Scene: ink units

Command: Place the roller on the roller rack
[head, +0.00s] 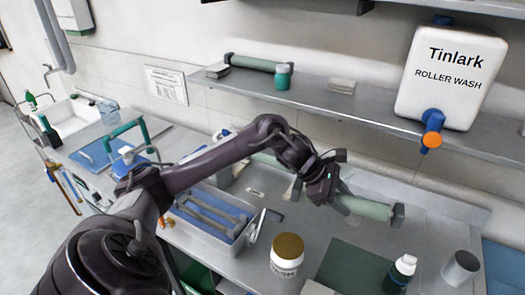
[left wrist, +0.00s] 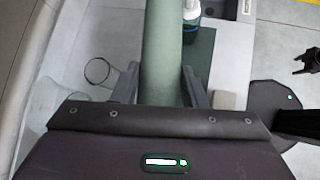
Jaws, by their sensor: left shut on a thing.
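The roller (head: 366,207) is a pale green cylinder with a dark end. My left gripper (head: 328,190) is shut on it and holds it above the right part of the bench. In the left wrist view the roller (left wrist: 164,45) runs lengthwise between the two fingers. Its near end is hidden by the gripper. A grey tray (head: 183,219) with a blue inside and grey bars across it stands left of the gripper; I cannot tell whether it is the roller rack. My right gripper (left wrist: 304,61) shows small at the right edge of the left wrist view, its fingers apart.
A wall shelf (head: 320,100) carries another green roller (head: 258,63), a teal-green jar (head: 283,77) and the roller wash tank (head: 436,75).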

